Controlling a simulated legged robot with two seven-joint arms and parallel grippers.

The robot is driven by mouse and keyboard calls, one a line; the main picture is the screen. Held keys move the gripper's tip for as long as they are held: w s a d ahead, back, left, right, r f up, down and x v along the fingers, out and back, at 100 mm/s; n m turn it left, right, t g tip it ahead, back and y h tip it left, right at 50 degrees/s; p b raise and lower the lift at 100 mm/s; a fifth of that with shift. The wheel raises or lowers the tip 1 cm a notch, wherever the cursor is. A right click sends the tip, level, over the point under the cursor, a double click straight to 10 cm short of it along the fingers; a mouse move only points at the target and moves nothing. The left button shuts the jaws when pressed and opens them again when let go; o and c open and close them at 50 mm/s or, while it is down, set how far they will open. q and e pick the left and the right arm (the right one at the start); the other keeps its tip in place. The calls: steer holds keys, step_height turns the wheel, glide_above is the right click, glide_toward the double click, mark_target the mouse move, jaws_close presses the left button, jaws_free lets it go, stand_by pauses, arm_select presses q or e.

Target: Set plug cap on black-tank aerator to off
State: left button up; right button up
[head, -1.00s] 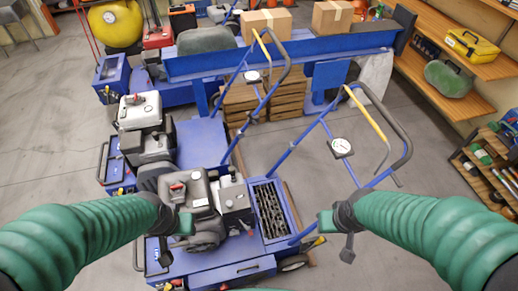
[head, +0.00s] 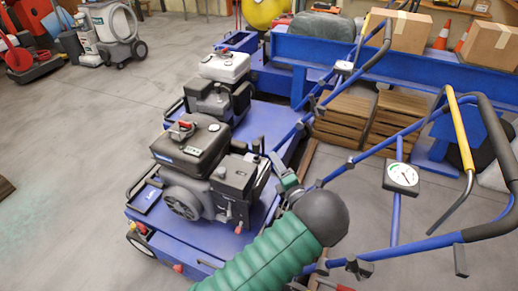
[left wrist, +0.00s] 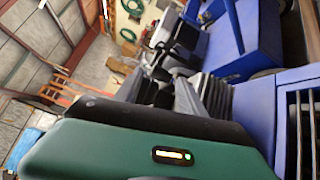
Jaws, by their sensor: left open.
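The black-tank aerator (head: 190,148) is the nearer of two blue machines in the head view, with a black engine and a red-topped lever or cap (head: 183,126) on its tank. I cannot single out its plug cap. My left gripper (head: 282,172) is open, just right of the engine's dark box-shaped end (head: 236,180); contact cannot be told. My dark wrist and green sleeve hide the machine's right front part. The left wrist view shows mostly my green hand housing, with blurred blue and black machine parts beyond it. My right gripper is not in view.
A white-tank aerator (head: 222,66) stands just behind. Blue handlebars, a round gauge (head: 402,176) and a yellow lever (head: 459,125) rise at the right. Wooden crates (head: 343,120) and a blue beam with cardboard boxes (head: 398,36) stand behind.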

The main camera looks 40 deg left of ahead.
arm_select(q)
steer(key=b, duration=0.3)
glide_toward(259, 139)
steer(key=a, duration=0.1)
steer(key=w+a+f, duration=0.1)
steer(key=a, duration=0.1)
steer(key=w+a, duration=0.1)
steer(key=shift+a+f, duration=0.3)
steer(key=shift+f, duration=0.05)
steer(key=x, duration=0.2)
steer(key=b+x, duration=0.1)
steer(key=x, duration=0.2)
steer(key=b+x, duration=0.1)
steer(key=x, duration=0.2)
steer(key=shift+w+r, duration=0.3)
steer(key=shift+r, duration=0.05)
steer(key=shift+d+r, duration=0.15)
steer(key=shift+d, duration=0.1)
steer(key=c, duration=1)
jaws_close()
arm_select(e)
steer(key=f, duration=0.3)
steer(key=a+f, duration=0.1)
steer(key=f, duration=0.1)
arm_select(q)
steer(key=shift+a, duration=0.1)
